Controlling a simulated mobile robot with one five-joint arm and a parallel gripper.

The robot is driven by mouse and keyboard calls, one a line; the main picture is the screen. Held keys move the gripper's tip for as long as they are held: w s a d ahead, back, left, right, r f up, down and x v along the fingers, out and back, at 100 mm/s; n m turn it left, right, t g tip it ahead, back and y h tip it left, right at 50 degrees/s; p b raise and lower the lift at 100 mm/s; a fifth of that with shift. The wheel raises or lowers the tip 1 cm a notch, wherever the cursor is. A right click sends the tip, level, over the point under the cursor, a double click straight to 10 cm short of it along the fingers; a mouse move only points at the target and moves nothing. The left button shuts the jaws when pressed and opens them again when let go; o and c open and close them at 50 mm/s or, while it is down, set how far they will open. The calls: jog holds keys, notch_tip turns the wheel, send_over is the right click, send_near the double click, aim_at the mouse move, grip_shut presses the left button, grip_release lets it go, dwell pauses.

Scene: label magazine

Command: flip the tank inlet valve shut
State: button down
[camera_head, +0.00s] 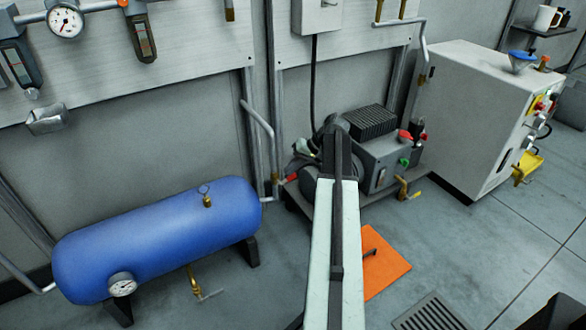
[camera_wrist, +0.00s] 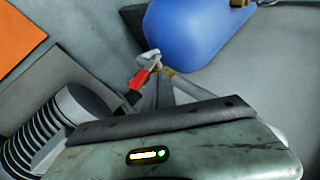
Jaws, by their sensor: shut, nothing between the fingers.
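The blue tank (camera_head: 160,235) lies at the left on the floor and fills the top of the wrist view (camera_wrist: 195,30). A valve with a red handle (camera_head: 291,178) sits just beyond the tank's right end. In the wrist view its red handle (camera_wrist: 140,79) points down and left, away from the tank, with metal and brass fittings behind it. My gripper (camera_wrist: 165,96) is shut and empty, its narrow tips beside the red handle in that view; whether they touch it I cannot tell. In the head view my arm hides most of the gripper.
A pump with a black finned top (camera_head: 372,122) stands right of the valve, close to my arm. An orange mat (camera_head: 385,272) lies in front of it. A white cabinet (camera_head: 475,110) stands at the right. A floor grate (camera_head: 430,313) is at lower right.

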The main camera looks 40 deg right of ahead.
jog(key=p+v, duration=0.7)
jog(key=v, duration=0.4)
jog(key=shift+d+p, duration=0.35)
jog(key=shift+d, duration=0.15)
jog(key=w+a+f+n+g, duration=0.15)
jog(key=w+a, duration=0.25)
jog(key=a, duration=0.8)
jog(key=w+a+f+n+g, duration=0.1)
jog(key=w+a+f+g, duration=0.15)
jog(key=a, duration=0.95)
jog(key=s+a+n+g+h, duration=0.2)
jog(key=a+n+h, duration=0.2)
jog(key=a, duration=2.1)
notch_tip(320, 180, up, 33)
jog(key=a+p, duration=0.1)
jog(key=p, duration=3.2)
jog(key=shift+s+h+p, duration=0.2)
jog(key=shift+h+p, duration=0.1)
jog(key=shift+p, duration=0.05)
